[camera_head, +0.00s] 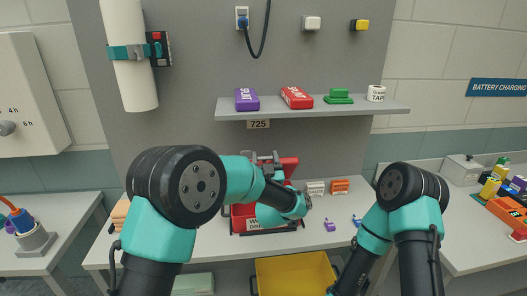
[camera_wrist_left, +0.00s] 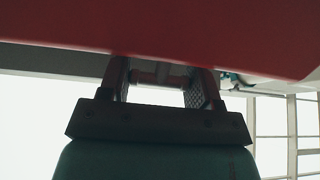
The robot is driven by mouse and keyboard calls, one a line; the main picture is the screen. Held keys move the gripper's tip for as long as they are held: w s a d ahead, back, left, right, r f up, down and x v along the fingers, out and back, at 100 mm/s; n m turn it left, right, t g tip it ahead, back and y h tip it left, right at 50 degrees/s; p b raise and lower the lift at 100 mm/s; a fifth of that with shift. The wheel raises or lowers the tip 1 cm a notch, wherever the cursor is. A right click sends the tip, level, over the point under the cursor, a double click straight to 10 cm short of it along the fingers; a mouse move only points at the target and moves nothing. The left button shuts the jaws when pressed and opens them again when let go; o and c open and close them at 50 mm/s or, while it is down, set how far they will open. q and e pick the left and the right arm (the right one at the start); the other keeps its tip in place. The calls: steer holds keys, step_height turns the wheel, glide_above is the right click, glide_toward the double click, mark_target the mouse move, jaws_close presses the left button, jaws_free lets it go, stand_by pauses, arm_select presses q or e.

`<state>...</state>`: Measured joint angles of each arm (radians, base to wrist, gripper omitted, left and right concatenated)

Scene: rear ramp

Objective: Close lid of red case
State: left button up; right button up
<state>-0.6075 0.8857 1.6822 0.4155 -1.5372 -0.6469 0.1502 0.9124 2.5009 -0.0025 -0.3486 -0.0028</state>
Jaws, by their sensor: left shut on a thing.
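The red case (camera_head: 237,222) sits open on the bench in the head view, with my left arm covering much of it. Its red lid (camera_head: 289,166) stands raised at the back. My left gripper (camera_head: 266,160) is at the raised lid's upper left part, shut on it. In the left wrist view, the red lid (camera_wrist_left: 160,28) fills the top of the picture, and the fingers of my left gripper (camera_wrist_left: 158,77) reach up to its edge. The exact contact is dark and partly hidden. My right arm is bent at the right of the bench; its gripper is out of the picture.
A white box (camera_head: 315,188) and an orange box (camera_head: 340,186) stand right of the case, with small purple and blue pieces in front. A yellow bin (camera_head: 296,275) is below the bench front. A shelf (camera_head: 330,107) hangs above the bench.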

arm_select(q)
steer(key=shift+s+f, duration=0.5)
steer(key=shift+s, duration=0.05)
steer(key=o, duration=1.3)
steer(key=v, duration=1.7)
steer(key=shift+s+d, duration=0.15)
steer(key=shift+s, duration=0.1)
